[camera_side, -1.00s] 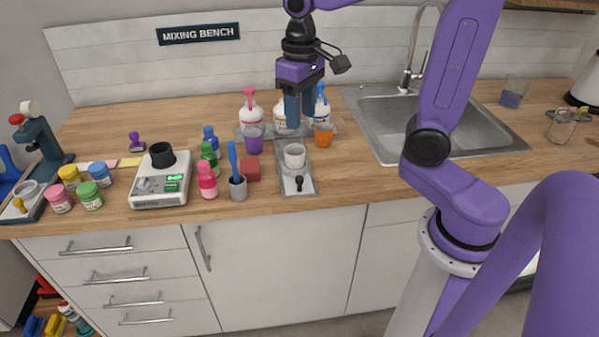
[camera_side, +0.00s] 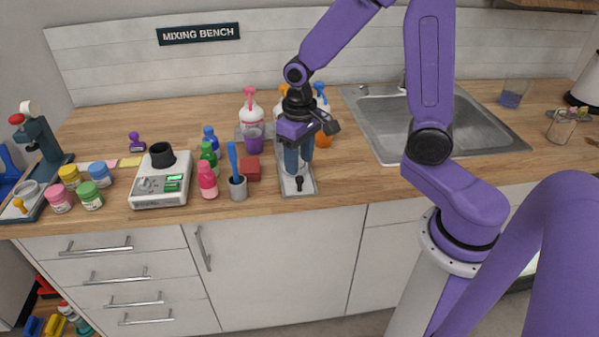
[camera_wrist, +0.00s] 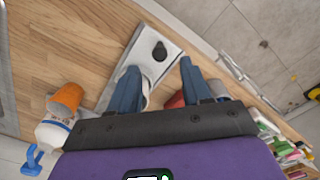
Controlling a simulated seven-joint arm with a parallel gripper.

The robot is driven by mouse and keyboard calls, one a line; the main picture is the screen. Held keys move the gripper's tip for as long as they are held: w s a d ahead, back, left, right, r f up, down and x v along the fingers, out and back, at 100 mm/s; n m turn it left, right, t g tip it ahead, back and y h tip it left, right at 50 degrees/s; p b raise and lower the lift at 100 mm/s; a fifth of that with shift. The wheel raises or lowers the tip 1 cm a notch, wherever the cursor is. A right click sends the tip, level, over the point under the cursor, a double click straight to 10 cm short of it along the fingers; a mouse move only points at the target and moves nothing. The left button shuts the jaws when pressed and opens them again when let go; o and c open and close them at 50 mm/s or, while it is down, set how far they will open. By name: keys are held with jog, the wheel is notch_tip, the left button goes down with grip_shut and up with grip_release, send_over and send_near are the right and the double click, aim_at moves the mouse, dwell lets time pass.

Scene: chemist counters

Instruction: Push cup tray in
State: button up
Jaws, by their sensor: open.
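The cup tray is a narrow grey metal tray (camera_side: 309,187) with a black knob (camera_side: 299,184) at its front end. It lies on the wooden counter, its front near the counter's front edge. In the wrist view the tray (camera_wrist: 143,42) runs slantwise, with the knob (camera_wrist: 159,50) ahead of the fingers. My gripper (camera_side: 298,167) is low over the tray, behind the knob, with its blue fingers apart. The wrist view shows the gripper (camera_wrist: 159,66) open, with the knob outside it. The white cup (camera_wrist: 148,94) is mostly hidden by a finger.
An orange cup (camera_side: 324,139) stands behind and right of my gripper. Bottles stand behind.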

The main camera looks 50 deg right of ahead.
aim_at(300, 177)
jog(key=shift+f, duration=2.35)
